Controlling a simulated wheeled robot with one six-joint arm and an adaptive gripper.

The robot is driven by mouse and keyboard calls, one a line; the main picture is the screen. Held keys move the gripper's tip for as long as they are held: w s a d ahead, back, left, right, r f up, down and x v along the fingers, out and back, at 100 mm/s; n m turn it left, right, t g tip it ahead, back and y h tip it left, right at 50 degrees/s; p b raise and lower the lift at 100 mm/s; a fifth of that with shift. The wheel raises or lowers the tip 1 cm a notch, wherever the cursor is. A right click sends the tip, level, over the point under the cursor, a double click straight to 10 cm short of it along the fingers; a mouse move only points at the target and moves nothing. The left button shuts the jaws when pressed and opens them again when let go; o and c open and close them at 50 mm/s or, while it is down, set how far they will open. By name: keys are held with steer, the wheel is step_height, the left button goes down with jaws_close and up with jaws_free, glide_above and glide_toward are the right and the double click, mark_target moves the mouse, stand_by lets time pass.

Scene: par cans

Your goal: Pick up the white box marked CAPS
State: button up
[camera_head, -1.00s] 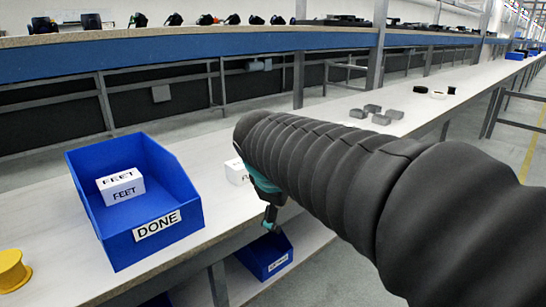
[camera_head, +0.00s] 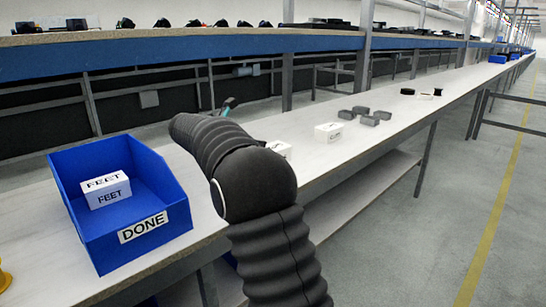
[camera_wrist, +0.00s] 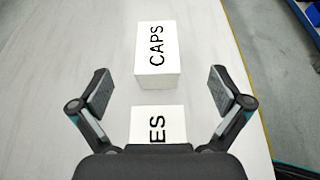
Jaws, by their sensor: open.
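The white box marked CAPS (camera_wrist: 152,50) lies on the pale table in the wrist view, ahead of my gripper (camera_wrist: 158,90). My gripper is open and empty, its fingers spread wider than the box. A second white box (camera_wrist: 157,124), with "ES" showing, sits nearer, partly hidden by the gripper body. In the head view a white box (camera_head: 328,133), apparently the CAPS box, stands on the table beyond my arm. Another white box (camera_head: 280,149) is partly hidden behind the arm. There only a teal bit of the gripper shows.
A blue bin marked DONE (camera_head: 105,252) stands at the left of the table, with a white FEET box (camera_head: 108,191) in it. Several grey blocks (camera_head: 362,117) lie farther along the table. The table's front edge and open floor are to the right.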

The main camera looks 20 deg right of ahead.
steer(key=x, duration=0.8)
steer(key=shift+d, duration=0.15)
steer(key=shift+w+x, duration=0.15)
steer(key=shift+x, duration=1.2)
steer(key=shift+w+x, duration=0.15)
steer(key=shift+x, duration=1.2)
steer(key=c, duration=1.3)
